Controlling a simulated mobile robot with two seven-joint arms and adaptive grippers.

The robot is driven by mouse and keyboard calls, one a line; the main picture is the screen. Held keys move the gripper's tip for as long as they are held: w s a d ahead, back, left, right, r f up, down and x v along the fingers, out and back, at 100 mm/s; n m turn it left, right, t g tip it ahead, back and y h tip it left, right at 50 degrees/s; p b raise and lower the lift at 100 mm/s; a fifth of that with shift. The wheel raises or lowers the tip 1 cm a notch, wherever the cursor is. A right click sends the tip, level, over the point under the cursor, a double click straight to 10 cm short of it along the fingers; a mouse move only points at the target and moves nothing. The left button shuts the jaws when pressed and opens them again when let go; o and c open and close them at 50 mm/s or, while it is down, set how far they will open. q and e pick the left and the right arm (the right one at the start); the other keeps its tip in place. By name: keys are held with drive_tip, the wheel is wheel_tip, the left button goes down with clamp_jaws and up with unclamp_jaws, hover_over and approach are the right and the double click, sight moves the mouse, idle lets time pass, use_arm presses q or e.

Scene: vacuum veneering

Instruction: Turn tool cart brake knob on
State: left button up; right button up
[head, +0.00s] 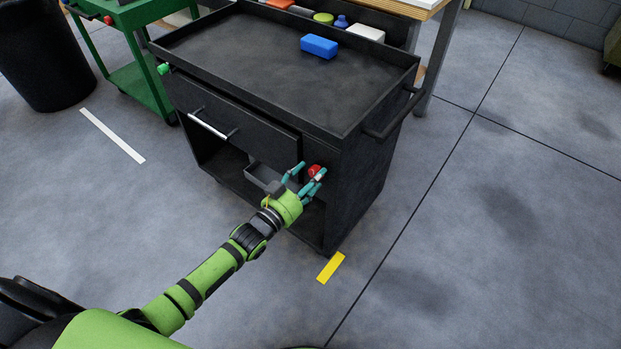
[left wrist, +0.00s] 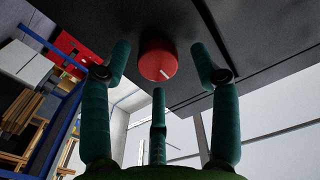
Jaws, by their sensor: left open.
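The black tool cart (head: 352,180) stands in the middle of the head view. Its red brake knob (head: 315,171) is on the front face, near the right corner below the drawer. In the left wrist view the round red knob (left wrist: 157,62) carries a white line that slants down to the right. My left gripper (head: 304,179) is open, with its teal fingers spread around the knob's sides in the head view. In the left wrist view its fingers (left wrist: 160,75) stand left, right and below the knob, and I see no contact. My right gripper is not in view.
A blue box (head: 319,46) lies on the cart's top tray. A green knob (head: 164,69) sits at the cart's left corner. A green cart (head: 134,84) and a black bin (head: 42,55) stand at left. The floor at right is clear, apart from yellow tape (head: 330,268).

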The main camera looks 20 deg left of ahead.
use_arm(q)
drive_tip(key=c, duration=1.1)
drive_tip(key=shift+w, duration=0.1)
drive_tip(key=shift+c, duration=0.2)
